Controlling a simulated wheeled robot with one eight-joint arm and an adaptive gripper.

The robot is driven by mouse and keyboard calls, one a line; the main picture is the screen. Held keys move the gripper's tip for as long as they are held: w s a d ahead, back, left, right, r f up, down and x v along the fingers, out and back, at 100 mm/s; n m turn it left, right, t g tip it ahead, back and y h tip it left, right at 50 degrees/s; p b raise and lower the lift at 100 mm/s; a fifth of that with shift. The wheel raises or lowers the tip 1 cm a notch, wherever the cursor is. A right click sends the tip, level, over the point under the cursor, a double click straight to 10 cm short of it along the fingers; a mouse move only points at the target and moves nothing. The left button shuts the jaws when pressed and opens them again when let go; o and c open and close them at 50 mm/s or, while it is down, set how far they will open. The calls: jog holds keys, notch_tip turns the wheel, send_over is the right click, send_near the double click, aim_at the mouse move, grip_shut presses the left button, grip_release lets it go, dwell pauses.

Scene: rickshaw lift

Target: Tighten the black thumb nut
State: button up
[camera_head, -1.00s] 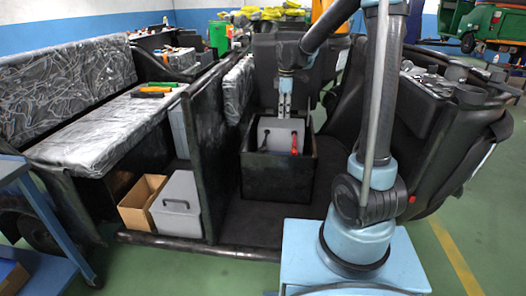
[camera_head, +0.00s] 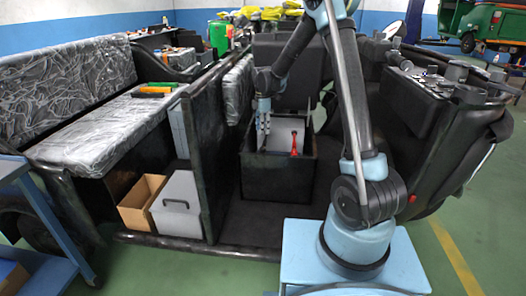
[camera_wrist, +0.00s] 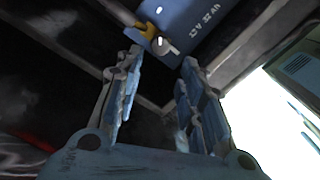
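A grey battery (camera_head: 281,136) sits in a black open-topped box (camera_head: 277,180) on the vehicle floor. A red terminal part (camera_head: 294,144) stands at its right side in the head view. My gripper (camera_head: 263,133) points down at the left side of the box. In the wrist view my gripper (camera_wrist: 160,62) has its two fingers apart, with nothing between them. Beyond the fingertips the wrist view shows a blue-grey block (camera_wrist: 200,20) with pale markings, a brass-coloured clamp (camera_wrist: 146,30) and a small pale post (camera_wrist: 165,44). I cannot make out the black thumb nut clearly.
A dark upright panel (camera_head: 207,150) stands close left of the box. A cardboard box (camera_head: 141,200) and a grey lidded case (camera_head: 178,205) sit left of it. Tools lie on the bench seat (camera_head: 110,130). Dark floor (camera_head: 260,222) is free in front of the box.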

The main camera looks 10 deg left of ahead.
aim_at(263, 148)
notch_tip(263, 148, down, 13)
jog(key=shift+r, duration=0.15)
dwell(0.4)
jog(key=c, duration=0.8)
